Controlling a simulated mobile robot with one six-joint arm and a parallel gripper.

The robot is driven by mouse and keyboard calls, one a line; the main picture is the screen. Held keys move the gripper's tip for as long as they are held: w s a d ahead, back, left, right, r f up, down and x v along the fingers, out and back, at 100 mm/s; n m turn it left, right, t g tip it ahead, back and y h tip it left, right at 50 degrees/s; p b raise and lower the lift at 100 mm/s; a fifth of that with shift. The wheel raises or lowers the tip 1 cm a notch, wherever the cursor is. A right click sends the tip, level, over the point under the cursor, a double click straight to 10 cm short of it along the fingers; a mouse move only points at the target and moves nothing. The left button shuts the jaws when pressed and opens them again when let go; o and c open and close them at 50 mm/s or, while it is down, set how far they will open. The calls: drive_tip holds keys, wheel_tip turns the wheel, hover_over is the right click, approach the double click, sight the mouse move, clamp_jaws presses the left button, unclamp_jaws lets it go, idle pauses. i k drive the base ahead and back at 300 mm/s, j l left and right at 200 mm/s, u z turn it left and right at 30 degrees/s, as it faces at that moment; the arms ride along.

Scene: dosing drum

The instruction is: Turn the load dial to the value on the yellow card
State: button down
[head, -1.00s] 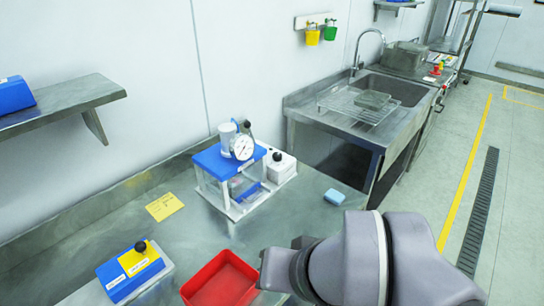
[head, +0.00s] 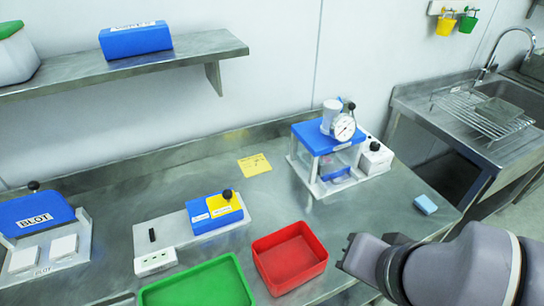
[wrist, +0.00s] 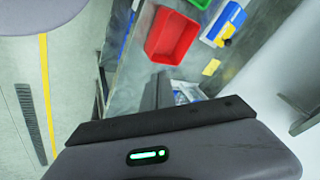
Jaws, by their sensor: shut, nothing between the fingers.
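The yellow card (head: 254,164) lies flat on the steel bench near the wall; its writing is too small to read. Right of it stands a blue-and-white press (head: 320,138) with a round white dial gauge (head: 344,127) on top. Beside the press is a white box with a black knob (head: 374,146); I cannot tell whether this is the load dial. My gripper (head: 352,252) is at the bench's front edge, right of the red tray and well short of the press. It is empty; its fingers are hard to make out. The card also shows in the wrist view (wrist: 211,67).
A red tray (head: 322,266) and green tray (head: 222,262) lie at the front. A blue-and-yellow unit (head: 214,214) and a BLOT unit (head: 38,214) stand left. A blue sponge (head: 425,205) lies right of the press. A shelf (head: 190,50) overhangs the left.

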sight(375, 146)
drive_tip(key=i+l, duration=0.4)
drive_tip(key=l, duration=0.15)
drive_tip(key=i+l+z, duration=0.15)
drive_tip(key=i+l, duration=0.25)
drive_tip(key=l, duration=0.2)
